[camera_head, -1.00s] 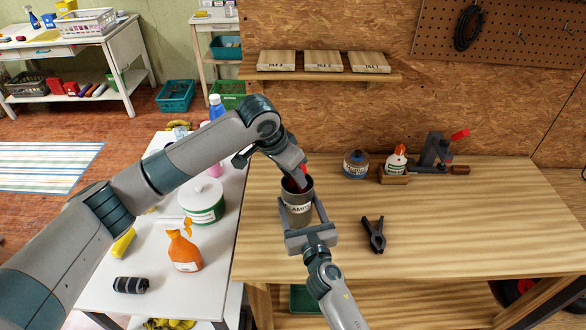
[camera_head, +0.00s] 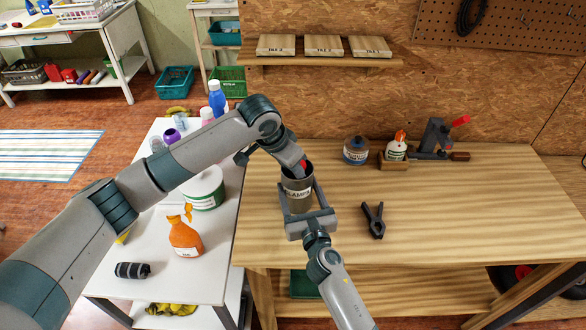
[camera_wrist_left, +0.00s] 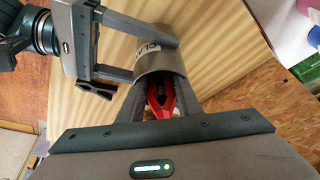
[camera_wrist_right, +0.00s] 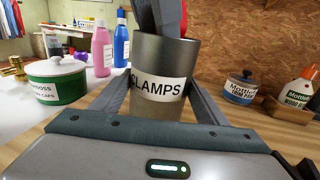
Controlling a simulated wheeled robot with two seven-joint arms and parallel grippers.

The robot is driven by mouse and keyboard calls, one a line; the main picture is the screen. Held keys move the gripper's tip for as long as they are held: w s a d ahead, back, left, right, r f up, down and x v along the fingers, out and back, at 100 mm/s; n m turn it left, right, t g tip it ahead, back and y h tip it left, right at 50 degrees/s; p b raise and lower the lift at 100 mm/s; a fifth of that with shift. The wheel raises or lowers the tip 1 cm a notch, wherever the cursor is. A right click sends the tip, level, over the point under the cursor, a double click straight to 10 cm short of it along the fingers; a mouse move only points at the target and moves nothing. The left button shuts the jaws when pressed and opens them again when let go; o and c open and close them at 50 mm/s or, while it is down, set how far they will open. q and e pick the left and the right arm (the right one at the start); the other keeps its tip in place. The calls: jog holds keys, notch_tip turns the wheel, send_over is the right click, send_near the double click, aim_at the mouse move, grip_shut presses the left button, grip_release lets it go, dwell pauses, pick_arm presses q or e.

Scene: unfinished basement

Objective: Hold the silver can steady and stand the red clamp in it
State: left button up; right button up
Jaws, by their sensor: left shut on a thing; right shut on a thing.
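The silver can (camera_head: 297,194), labelled "CLAMPS", stands upright on the wooden workbench. My right gripper (camera_head: 309,205) is shut around it, one finger on each side, as the right wrist view shows on the can (camera_wrist_right: 160,105). My left gripper (camera_head: 299,168) points down at the can's mouth. It is shut on the red clamp (camera_wrist_left: 160,98), which sits between its fingers and reaches inside the can's rim. A bit of red also shows in the head view (camera_head: 304,164). The clamp's lower end is hidden in the can.
An orange spray bottle (camera_head: 184,235) stands on the white table at left. The bench's right side is clear.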

pick_arm(q)
jog(key=o, duration=1.2)
jog(key=shift+r, duration=0.1)
jog(key=shift+o, duration=0.2)
jog(key=shift+s+a+r, duration=0.15)
jog(key=shift+r, duration=0.45)
jog(key=v, duration=1)
jog(key=shift+r, duration=0.2)
pick_arm(e)
jog(key=shift+o, duration=0.2)
pick_arm(q)
jog(key=shift+s+a, duration=0.15)
pick_arm(e)
jog(key=o, duration=1.2)
jog(key=shift+c, duration=0.2)
